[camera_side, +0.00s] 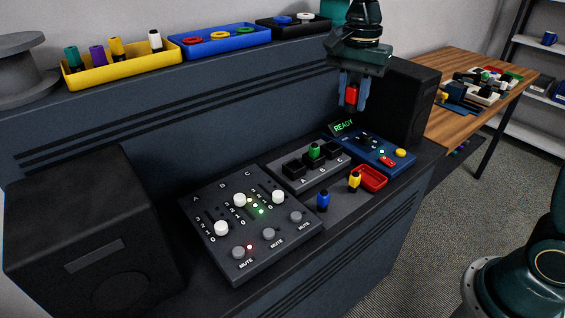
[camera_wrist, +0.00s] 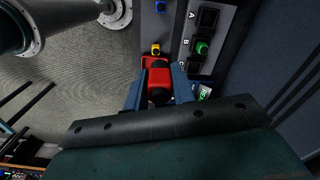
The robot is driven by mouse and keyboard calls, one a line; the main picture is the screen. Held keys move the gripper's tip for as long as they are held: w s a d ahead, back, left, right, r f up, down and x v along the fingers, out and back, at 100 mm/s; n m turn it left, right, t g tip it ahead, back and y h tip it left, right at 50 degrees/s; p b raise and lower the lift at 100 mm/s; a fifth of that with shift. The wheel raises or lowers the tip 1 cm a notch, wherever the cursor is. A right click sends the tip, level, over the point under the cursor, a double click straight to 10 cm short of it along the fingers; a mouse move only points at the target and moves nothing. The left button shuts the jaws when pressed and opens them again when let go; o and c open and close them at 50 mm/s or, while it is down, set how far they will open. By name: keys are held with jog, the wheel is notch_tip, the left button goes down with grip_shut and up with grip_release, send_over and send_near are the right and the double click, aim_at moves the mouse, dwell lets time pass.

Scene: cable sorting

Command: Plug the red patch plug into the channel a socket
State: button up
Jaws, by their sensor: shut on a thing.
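My gripper (camera_side: 352,92) is shut on the red patch plug (camera_side: 351,97) and holds it in the air, above the blue READY panel at the right end of the console. In the wrist view the red plug (camera_wrist: 185,87) sits between the blue fingers (camera_wrist: 160,88). The grey socket box (camera_side: 285,181) has three black sockets marked A, B and C. The channel A socket (camera_side: 293,168), nearest the mixer, is empty; it also shows in the wrist view (camera_wrist: 208,18). The green plug (camera_side: 314,151) stands in socket B. The red plug is apart from the box.
A blue plug (camera_side: 322,201) and a yellow plug (camera_side: 355,181) stand in front of the box. A red tray (camera_side: 370,178) lies beside them. The mixer (camera_side: 240,255) with white knobs is left. A black speaker (camera_side: 405,100) stands close right of my gripper.

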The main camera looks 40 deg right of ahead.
jog(key=shift+w+a+f, duration=0.15)
jog(key=shift+w+f, duration=0.15)
jog(key=shift+w, duration=0.1)
jog(key=w+a+f, duration=0.2)
jog(key=w+f, duration=0.3)
jog(key=f, duration=0.1)
jog(key=w+a+f, duration=0.2)
jog(key=w+f, duration=0.3)
jog(key=f, duration=0.2)
jog(key=shift+w+a, duration=0.25)
jog(key=shift+w, duration=0.15)
jog(key=shift+f, duration=0.15)
jog(key=shift+f, duration=1.3)
jog(key=shift+f, duration=1.75)
dwell(1.0)
jog(key=o, duration=1)
jog(key=shift+c, duration=0.2)
jog(key=o, duration=0.5)
jog(key=shift+s+d+f, duration=0.1)
jog(key=shift+s+f, duration=0.05)
jog(key=shift+o, duration=0.2)
jog(key=shift+r, duration=0.25)
